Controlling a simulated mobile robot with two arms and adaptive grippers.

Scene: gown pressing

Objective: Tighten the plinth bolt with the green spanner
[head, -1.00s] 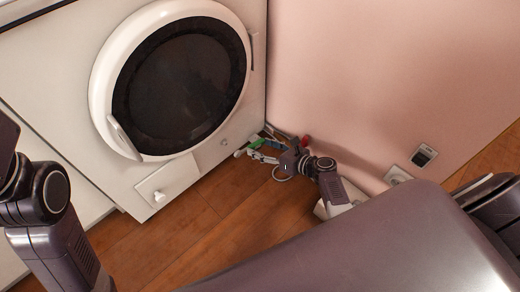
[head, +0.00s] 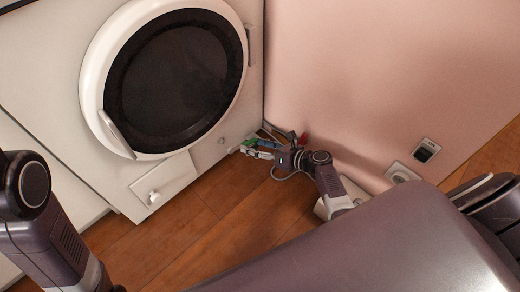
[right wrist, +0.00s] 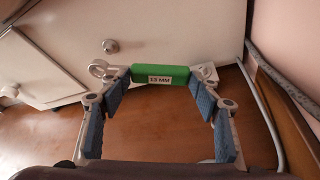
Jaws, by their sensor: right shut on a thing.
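The green spanner (right wrist: 161,75) has a handle labelled "13 MM" and a metal ring end at its left in the right wrist view. My right gripper (right wrist: 158,86) is shut on the handle, with a blue-padded finger at each end of it. In the head view the right gripper (head: 262,149) holds the spanner (head: 249,142) low in the corner by the machine. The plinth bolt (right wrist: 110,46) is a round metal head on the pale front panel, apart from the ring in the picture. It also shows in the head view (head: 221,140). My left gripper is out of view.
The white machine's round door (head: 170,80) is closed. A flap with a white knob (head: 154,197) is low on its front. The pink wall (head: 390,80) is close on the right, with a cable (right wrist: 262,105) beside the gripper. Wooden floor (head: 190,235) is clear in front.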

